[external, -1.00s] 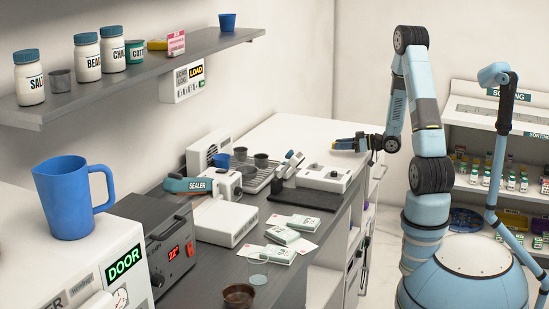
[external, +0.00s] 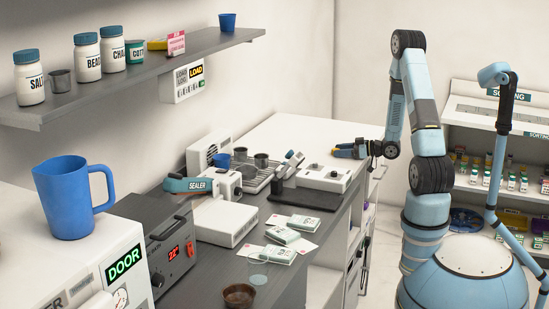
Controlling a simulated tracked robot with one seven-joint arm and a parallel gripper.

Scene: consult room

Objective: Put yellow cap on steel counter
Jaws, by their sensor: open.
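The steel counter (external: 285,287) is the dark grey worktop running along the wall in the external view. My gripper (external: 340,150) is at the right edge of the white surface at the back, with its fingers pointing left and apart. A small yellow patch shows at the fingers. It is too small to tell whether it is a cap or part of the fingers. I cannot make out a yellow cap for certain elsewhere.
The counter holds a sealer (external: 190,185), a white box (external: 225,222), small cartons (external: 281,235), a clear glass (external: 258,270) and a brown bowl (external: 239,296). A dark pad (external: 300,200) lies near its edge. The white back surface (external: 290,135) is largely clear.

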